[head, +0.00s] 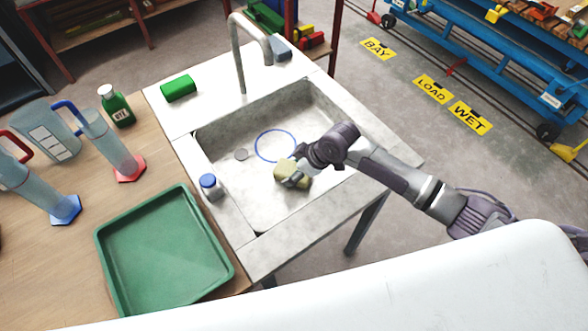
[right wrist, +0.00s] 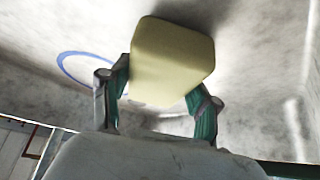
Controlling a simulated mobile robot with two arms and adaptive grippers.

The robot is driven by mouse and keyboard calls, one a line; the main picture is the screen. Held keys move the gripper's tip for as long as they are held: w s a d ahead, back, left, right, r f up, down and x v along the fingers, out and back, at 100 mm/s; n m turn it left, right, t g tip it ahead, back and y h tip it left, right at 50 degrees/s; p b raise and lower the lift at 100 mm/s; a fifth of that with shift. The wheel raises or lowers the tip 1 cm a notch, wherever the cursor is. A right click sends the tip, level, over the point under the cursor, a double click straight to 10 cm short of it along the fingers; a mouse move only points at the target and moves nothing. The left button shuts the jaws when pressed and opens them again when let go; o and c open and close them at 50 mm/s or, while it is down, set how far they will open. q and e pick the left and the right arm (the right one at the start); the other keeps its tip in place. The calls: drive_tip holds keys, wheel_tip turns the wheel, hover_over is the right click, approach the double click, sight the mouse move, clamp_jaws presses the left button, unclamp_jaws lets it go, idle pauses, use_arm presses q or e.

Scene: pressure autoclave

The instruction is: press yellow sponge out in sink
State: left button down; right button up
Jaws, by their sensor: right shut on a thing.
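The yellow sponge (head: 292,173) is in the sink (head: 250,205), held by my right gripper (head: 296,178). In the right wrist view the sponge (right wrist: 172,60) sits between the two green-padded fingers of the right gripper (right wrist: 160,98), which are shut on it. The sponge casts a dark shadow on the basin; I cannot tell whether it touches the basin floor. A blue ring (head: 275,146) marks the basin floor just behind the sponge, next to the round drain (head: 241,154). My left gripper is not in view.
A faucet (head: 240,60) arches over the sink's back. A blue-capped bottle (head: 211,187) stands on the left rim and a green object (head: 179,88) on the back ledge. A green tray (head: 165,255), green bottle (head: 116,105) and measuring cylinders (head: 110,145) occupy the wooden table left.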

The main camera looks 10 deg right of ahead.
drive_tip(key=shift+s+f, duration=0.1)
drive_tip(key=shift+f, duration=0.3)
idle(0.5)
wheel_tip(320, 180, up, 7)
drive_tip(key=p, duration=0.6)
drive_tip(key=shift+r+p, duration=0.1)
drive_tip(key=shift+p, duration=0.3)
